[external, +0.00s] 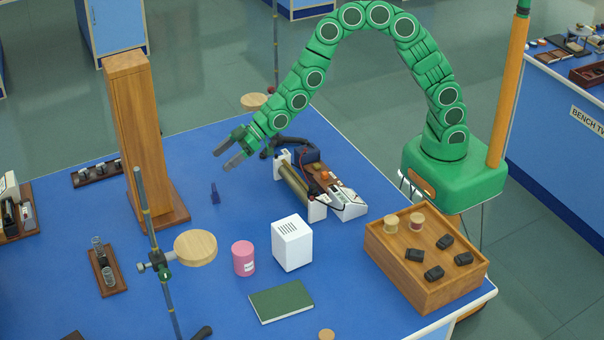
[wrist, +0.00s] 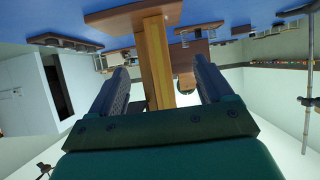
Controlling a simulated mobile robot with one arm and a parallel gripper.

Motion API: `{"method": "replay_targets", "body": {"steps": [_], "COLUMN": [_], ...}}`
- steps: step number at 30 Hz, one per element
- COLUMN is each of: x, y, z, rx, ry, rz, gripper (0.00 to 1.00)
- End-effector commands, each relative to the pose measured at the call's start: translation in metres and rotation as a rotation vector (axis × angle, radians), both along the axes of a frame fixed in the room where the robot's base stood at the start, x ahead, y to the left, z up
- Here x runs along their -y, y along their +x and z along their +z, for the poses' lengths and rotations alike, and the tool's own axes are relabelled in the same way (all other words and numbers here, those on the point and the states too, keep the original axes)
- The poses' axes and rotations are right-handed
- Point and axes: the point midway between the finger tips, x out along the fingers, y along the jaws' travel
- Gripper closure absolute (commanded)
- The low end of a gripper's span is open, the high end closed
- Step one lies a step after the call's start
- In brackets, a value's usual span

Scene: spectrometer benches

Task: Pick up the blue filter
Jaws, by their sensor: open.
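The blue filter (external: 214,193) is a small dark blue upright piece standing on the blue bench top in the external view, right of the tall wooden post. My gripper (external: 223,160) is open and empty, above the bench and just up and right of the filter in the picture, apart from it. In the wrist view both fingers of my gripper (wrist: 160,62) are spread, with nothing between them but the wooden post in the distance. I cannot make out the filter in the wrist view.
The tall wooden post (external: 143,135) stands left of the filter. An instrument with a metal cylinder (external: 298,189) lies to the right. A clamp stand with a round wooden disc (external: 195,248), a pink jar (external: 243,258) and a white box (external: 292,243) stand nearer. Bench around the filter is clear.

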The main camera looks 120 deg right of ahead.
Motion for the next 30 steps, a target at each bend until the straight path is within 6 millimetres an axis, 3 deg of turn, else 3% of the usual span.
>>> {"method": "replay_targets", "body": {"steps": [8,25,30], "x": [0.003,0.003,0.003], "y": [-0.001,-0.001,0.013], "z": [-0.013,-0.081,-0.087], "rx": [0.003,0.001,0.006], "ry": [0.002,0.002,0.000], "rz": [-0.005,-0.005,-0.004], "gripper": [0.20,0.20,0.20]}}
